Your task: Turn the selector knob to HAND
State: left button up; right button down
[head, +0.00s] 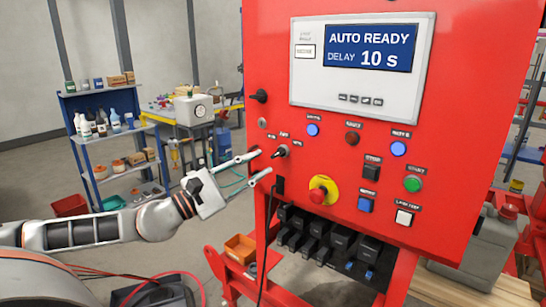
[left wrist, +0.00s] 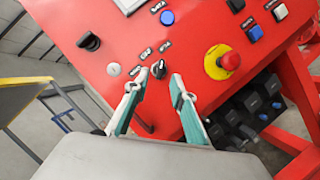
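The selector knob (head: 280,152) is a small black knob on the left part of the red control panel (head: 455,100), with small labels around it. In the left wrist view the knob (left wrist: 158,69) sits just beyond and between the two fingertips. My left gripper (head: 262,165) is open, its fingers pointing at the panel a little to the left of the knob in the head view. In the left wrist view the gripper (left wrist: 156,84) has nothing between its fingers. The labels are too small to read surely. My right gripper is out of view.
A yellow-ringed red stop button (head: 318,194) sits right of and below the knob. A black handle (head: 259,96) is above it. The display (head: 372,48) reads AUTO READY, DELAY 10 s. A black cable (head: 268,235) hangs below. Shelves (head: 110,135) stand back left.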

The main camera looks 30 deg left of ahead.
aim_at(274, 156)
pick_arm(q)
jog(key=shift+w+d+r+b, duration=0.1)
jog(key=shift+w+d+b, duration=0.3)
jog(key=shift+w+b, duration=0.25)
jog(key=shift+w+d+r+b, duration=0.1)
jog(key=shift+w+b, duration=0.45)
jog(key=shift+b, duration=0.45)
jog(key=x, duration=0.2)
jog(key=shift+w+d+r+p, duration=0.1)
jog(key=shift+w+r+p, duration=0.1)
jog(key=shift+p, duration=0.15)
grip_shut()
